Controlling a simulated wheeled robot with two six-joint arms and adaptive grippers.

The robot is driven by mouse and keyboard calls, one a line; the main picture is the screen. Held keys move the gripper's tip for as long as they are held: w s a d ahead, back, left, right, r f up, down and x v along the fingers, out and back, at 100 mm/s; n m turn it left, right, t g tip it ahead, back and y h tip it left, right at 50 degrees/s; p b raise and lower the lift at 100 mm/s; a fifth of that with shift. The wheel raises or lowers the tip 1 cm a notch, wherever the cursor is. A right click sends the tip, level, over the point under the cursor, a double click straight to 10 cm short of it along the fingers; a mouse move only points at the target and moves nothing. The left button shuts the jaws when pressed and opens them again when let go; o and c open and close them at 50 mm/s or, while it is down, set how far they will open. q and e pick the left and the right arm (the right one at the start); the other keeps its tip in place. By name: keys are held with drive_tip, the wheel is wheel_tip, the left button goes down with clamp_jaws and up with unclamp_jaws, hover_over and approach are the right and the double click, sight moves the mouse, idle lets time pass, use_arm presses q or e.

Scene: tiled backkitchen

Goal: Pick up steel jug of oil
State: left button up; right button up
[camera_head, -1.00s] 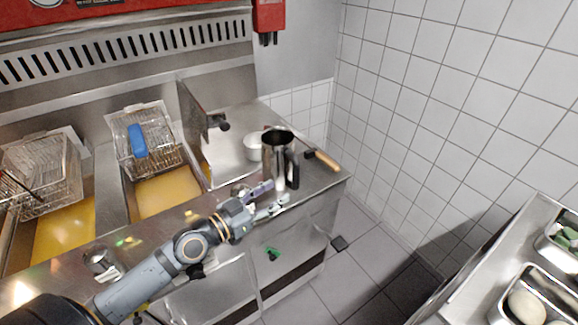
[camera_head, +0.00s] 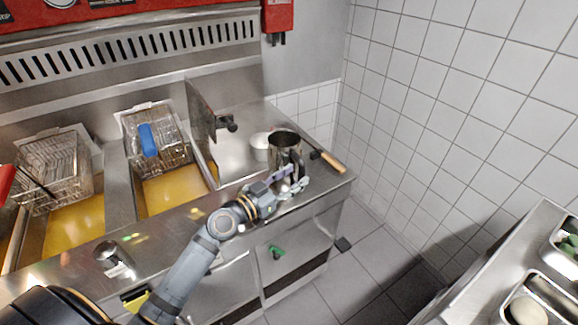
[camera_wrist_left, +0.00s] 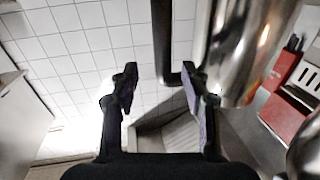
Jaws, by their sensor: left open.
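The steel jug (camera_head: 285,148) stands upright on the counter's right end. Its inside is dark, and its dark handle (camera_head: 303,165) faces right in the head view. My left gripper (camera_head: 293,180) is open at the lower front part of the jug and overlaps it in the head view. In the left wrist view, the jug's shiny wall (camera_wrist_left: 240,50) is at the right, partly behind the right finger. The dark handle (camera_wrist_left: 162,40) shows between the open fingers (camera_wrist_left: 158,92). I cannot tell whether either finger touches the jug. My right gripper is not in view.
A white bowl (camera_head: 260,147) stands left of the jug, and a wooden-handled tool (camera_head: 332,161) lies to its right. Fryer baskets (camera_head: 158,140) and oil vats (camera_head: 172,188) are at the left. A small metal cup (camera_head: 107,253) is at the counter's front. A tiled wall is at the right.

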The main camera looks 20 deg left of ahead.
sight(299, 170)
use_arm(q)
drive_tip(key=p+x, duration=0.1)
drive_tip(key=x, duration=0.3)
drive_tip(key=shift+w, duration=0.35)
drive_tip(key=shift+s+a, duration=0.1)
drive_tip(key=shift+s, duration=0.05)
drive_tip(key=shift+c, duration=0.2)
drive_tip(key=shift+c, duration=1.1)
clamp_jaws()
drive_tip(key=shift+r, duration=0.3)
